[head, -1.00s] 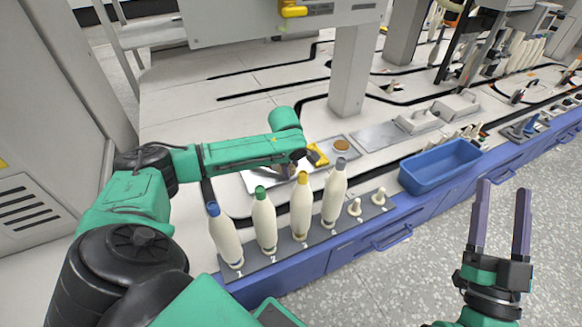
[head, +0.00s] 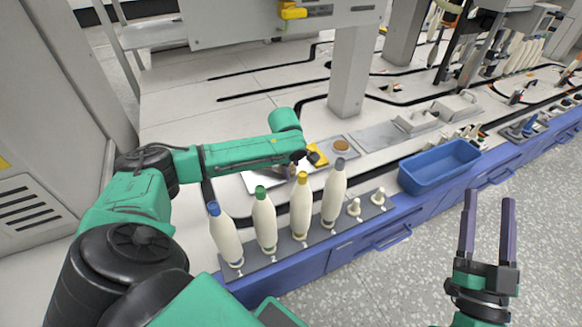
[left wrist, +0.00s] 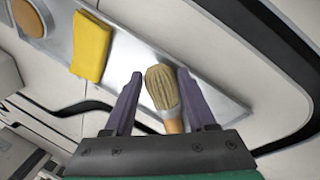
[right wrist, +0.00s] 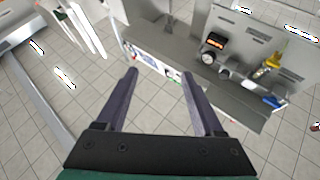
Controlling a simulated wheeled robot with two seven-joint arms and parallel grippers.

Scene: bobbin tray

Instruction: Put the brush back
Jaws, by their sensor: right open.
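The brush (left wrist: 163,88), with tan bristles, a metal collar and an orange handle, shows between the fingers of my left gripper (left wrist: 158,74) in the left wrist view. The fingers stand apart on either side of it. I cannot tell whether they press on it, and the handle's rear end is hidden behind the gripper body. Behind it is a shiny metal tray (left wrist: 215,88), which also shows in the head view (head: 257,184). In the head view my left gripper (head: 290,172) is over this tray, mostly hidden by its arm. My right gripper (head: 490,197) is open and empty above the floor.
A grey post (head: 351,70) rises behind.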

